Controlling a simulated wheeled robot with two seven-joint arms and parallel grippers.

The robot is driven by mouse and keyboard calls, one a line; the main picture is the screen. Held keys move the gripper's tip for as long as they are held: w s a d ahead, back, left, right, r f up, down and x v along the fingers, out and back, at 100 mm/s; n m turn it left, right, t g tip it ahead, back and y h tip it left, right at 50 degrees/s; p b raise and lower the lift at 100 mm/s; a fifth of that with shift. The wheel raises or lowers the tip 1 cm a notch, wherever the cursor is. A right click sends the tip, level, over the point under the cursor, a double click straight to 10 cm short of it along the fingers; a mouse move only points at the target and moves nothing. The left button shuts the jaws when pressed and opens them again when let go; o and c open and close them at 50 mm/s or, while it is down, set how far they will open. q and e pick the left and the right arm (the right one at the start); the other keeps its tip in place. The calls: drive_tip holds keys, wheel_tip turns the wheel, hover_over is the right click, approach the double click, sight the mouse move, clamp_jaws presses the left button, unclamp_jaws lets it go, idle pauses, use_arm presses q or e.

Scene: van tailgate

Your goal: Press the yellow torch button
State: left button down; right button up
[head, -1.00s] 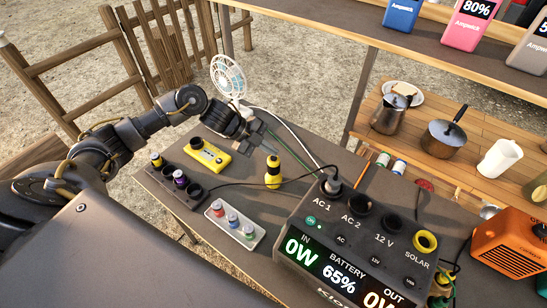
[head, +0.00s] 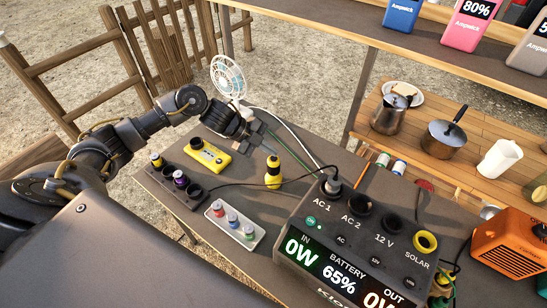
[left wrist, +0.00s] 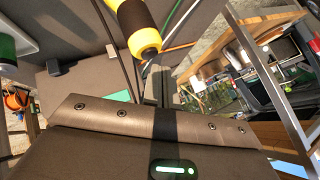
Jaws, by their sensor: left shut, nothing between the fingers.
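The yellow and black torch (head: 273,173) stands upright on the grey tailgate table, left of the power station. In the left wrist view, a yellow and black body that looks like the torch (left wrist: 138,25) is at the top, cut off by the frame edge. I cannot make out its button. My left gripper (head: 268,147) is shut and empty, just behind and above the torch in the head view; I see no clear contact. My right gripper is in neither view.
A yellow device with a small display (head: 209,155), a dark battery holder (head: 178,184) and a grey tray of coloured cylinders (head: 232,226) lie to the left. The big power station (head: 365,240) stands at the right. A white fan (head: 228,77) and cables are behind.

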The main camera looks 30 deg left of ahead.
use_arm(q)
drive_tip(key=shift+f, duration=0.1)
idle(0.4)
drive_tip(key=shift+f, duration=0.4)
drive_tip(key=shift+f+b, duration=0.15)
drive_tip(key=shift+b, duration=0.15)
idle(0.5)
drive_tip(key=shift+r+p, duration=0.65)
drive_tip(key=shift+p, duration=0.05)
wheel_tip(320, 180, up, 6)
drive_tip(key=p, duration=0.5)
drive_tip(key=shift+p, duration=0.3)
